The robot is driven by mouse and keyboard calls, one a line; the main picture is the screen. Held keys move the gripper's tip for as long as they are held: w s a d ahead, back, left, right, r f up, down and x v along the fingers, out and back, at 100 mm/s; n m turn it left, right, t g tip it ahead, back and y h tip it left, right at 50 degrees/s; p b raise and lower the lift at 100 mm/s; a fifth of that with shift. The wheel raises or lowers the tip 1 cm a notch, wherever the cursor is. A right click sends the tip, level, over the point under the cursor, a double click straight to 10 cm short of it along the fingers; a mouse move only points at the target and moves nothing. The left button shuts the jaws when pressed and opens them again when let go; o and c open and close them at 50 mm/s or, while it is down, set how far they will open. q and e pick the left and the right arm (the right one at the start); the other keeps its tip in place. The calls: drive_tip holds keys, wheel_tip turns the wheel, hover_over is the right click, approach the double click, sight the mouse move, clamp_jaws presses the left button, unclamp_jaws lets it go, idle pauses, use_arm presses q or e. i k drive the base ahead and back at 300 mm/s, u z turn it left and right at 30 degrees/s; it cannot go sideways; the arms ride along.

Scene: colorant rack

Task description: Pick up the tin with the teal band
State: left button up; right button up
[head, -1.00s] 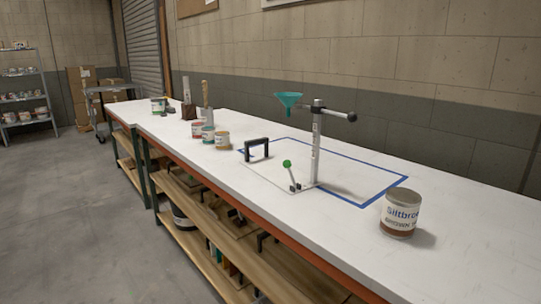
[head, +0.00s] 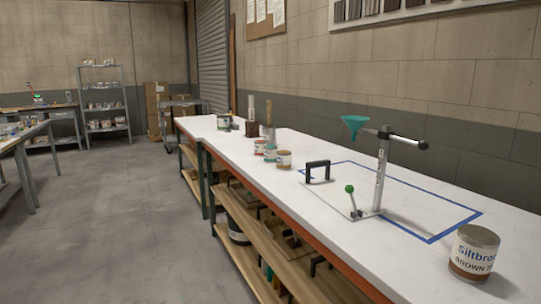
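A small tin with a teal band (head: 270,154) stands on the white workbench (head: 330,217) in the middle of the head view. It sits between a tin with a red band (head: 260,146) and a tin with a brown band (head: 284,160). The three stand close together; I cannot tell if they touch. Another tin with a greenish band (head: 223,123) stands farther back. Neither of my grippers is in view.
A stand with a teal funnel (head: 355,123), a black handle (head: 317,172) and a green-knobbed lever (head: 350,190) are near a blue taped outline. A large brown tin (head: 474,252) stands at the near right. The floor left of the bench is clear.

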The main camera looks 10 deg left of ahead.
sight(269, 151)
drive_tip(key=u, duration=1)
drive_tip(key=k, duration=1.3)
drive_tip(key=u, duration=0.95)
drive_tip(key=i, duration=1.85)
drive_tip(key=z, duration=0.5)
drive_tip(key=i, duration=2.55)
drive_tip(key=z, duration=1.9)
drive_tip(key=i, duration=1.35)
drive_tip(key=z, duration=1.2)
